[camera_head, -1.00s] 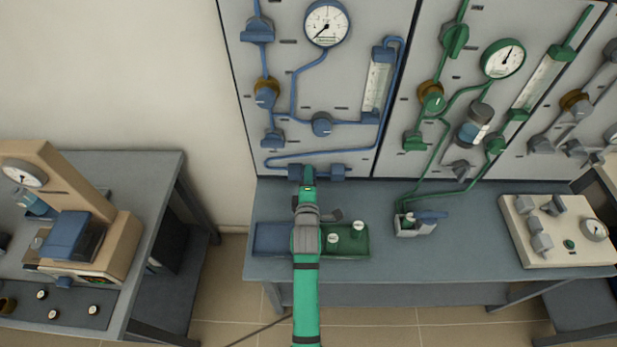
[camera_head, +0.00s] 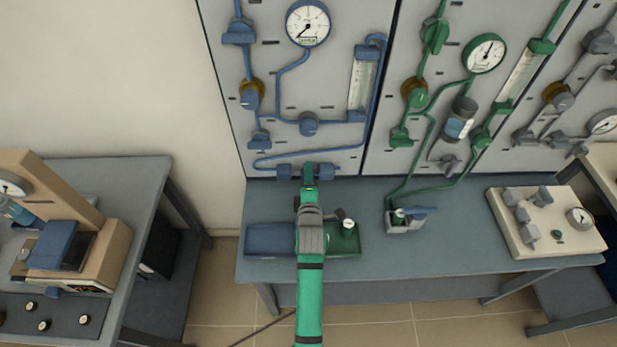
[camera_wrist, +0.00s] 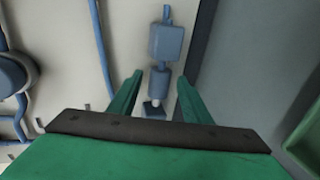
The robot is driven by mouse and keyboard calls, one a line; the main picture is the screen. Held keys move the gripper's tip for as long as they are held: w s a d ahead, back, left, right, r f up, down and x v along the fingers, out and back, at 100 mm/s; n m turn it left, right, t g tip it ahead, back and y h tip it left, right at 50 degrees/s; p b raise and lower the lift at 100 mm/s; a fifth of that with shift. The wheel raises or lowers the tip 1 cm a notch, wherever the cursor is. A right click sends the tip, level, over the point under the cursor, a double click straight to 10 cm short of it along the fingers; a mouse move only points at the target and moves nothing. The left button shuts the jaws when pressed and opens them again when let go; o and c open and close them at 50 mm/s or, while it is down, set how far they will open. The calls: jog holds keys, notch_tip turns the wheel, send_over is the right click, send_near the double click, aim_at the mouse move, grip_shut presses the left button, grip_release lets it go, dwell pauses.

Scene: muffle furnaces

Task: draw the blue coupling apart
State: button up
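The blue coupling shows in the head view as a left block (camera_head: 285,171) and a right block (camera_head: 327,170), low on the left panel just above the bench. My gripper (camera_head: 308,174) is in front of the space between these blocks and hides the middle. In the wrist view the coupling runs upright in the picture: a larger blue block (camera_wrist: 166,41), a smaller blue piece (camera_wrist: 159,84), and a dark blue block below with a pale bit at the joint. My gripper's fingers (camera_wrist: 157,98) are apart, on either side of the lower pieces, with gaps showing. Contact cannot be seen.
On the bench below are a blue tray (camera_head: 270,240), a green tray (camera_head: 345,252) and a small holder with green and blue parts (camera_head: 405,222). A cream valve box (camera_head: 545,222) stands at right. Blue tubing (camera_wrist: 102,45) runs beside the gripper.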

jog(key=v, duration=1)
jog(key=shift+s, duration=0.4)
jog(key=shift+d+r, duration=0.1)
jog(key=shift+d, duration=0.05)
jog(key=s+f+m, duration=0.1)
jog(key=s, duration=0.1)
jog(key=s+f+m, duration=0.1)
jog(key=s, duration=0.1)
jog(key=s+f+m, duration=0.1)
jog(key=s, duration=0.2)
jog(key=shift+d+f, duration=0.1)
jog(key=shift+d, duration=0.1)
jog(key=s+d+r+m, duration=0.1)
jog(key=s+r+m, duration=0.1)
jog(key=s+m, duration=0.6)
jog(key=s+d+r+m+h, duration=0.1)
jog(key=s+m, duration=0.6)
jog(key=s, duration=1.5)
jog(key=shift+r+m, duration=0.4)
jog(key=shift+r, duration=0.5)
jog(key=shift+d, duration=0.1)
